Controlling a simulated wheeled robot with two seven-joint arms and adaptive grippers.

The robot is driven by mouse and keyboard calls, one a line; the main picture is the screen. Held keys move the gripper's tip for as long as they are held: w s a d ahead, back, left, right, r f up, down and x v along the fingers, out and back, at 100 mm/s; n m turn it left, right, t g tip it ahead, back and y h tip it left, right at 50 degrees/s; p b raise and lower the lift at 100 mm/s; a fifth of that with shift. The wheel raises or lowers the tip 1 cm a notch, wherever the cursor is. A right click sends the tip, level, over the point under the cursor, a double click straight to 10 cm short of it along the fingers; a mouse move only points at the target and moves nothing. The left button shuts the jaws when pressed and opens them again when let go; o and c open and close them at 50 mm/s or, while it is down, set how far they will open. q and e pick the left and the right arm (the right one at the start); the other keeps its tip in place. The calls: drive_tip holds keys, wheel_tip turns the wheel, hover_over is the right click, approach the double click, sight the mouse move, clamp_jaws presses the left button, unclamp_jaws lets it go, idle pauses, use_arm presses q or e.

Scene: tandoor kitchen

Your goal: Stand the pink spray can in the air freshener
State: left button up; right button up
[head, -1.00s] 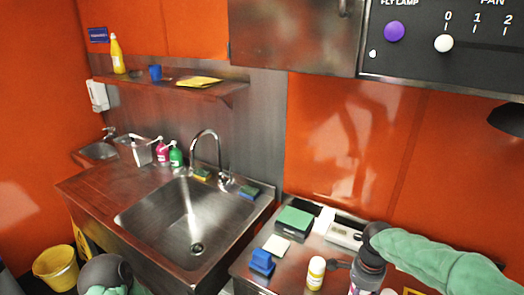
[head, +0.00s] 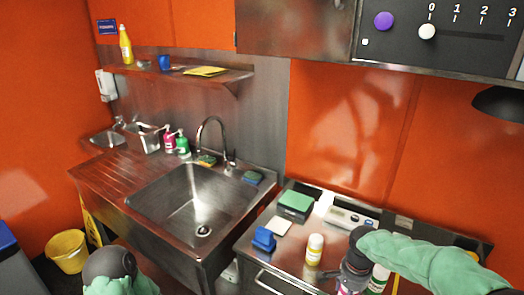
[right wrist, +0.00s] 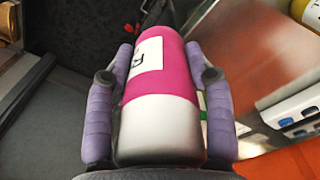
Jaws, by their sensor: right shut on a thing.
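The pink spray can (right wrist: 172,80) has a pink body, a white label and a silver-white end. My right gripper (right wrist: 160,52) is shut on it, with a purple finger along each side. In the head view the right gripper (head: 354,268) is over the counter's front right part, and only a bit of the pink can (head: 345,290) shows below it. My left gripper (head: 110,265) is low at the left, away from the counter; its fingers are hidden. A white wall dispenser (head: 107,86) hangs at the left; I cannot tell whether it is the air freshener.
The counter (head: 290,255) holds a yellow bottle (head: 315,249), a blue block (head: 264,238), a green-topped box (head: 296,203), a white scale (head: 350,216) and a white-and-green bottle (head: 378,278) by my right gripper. The sink (head: 190,195) is left; a yellow bucket (head: 67,250) stands on the floor.

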drive_tip(key=a+f+n, duration=0.7)
drive_tip(key=f+n, duration=0.1)
drive_tip(key=n, duration=0.2)
drive_tip(key=shift+n, duration=0.4)
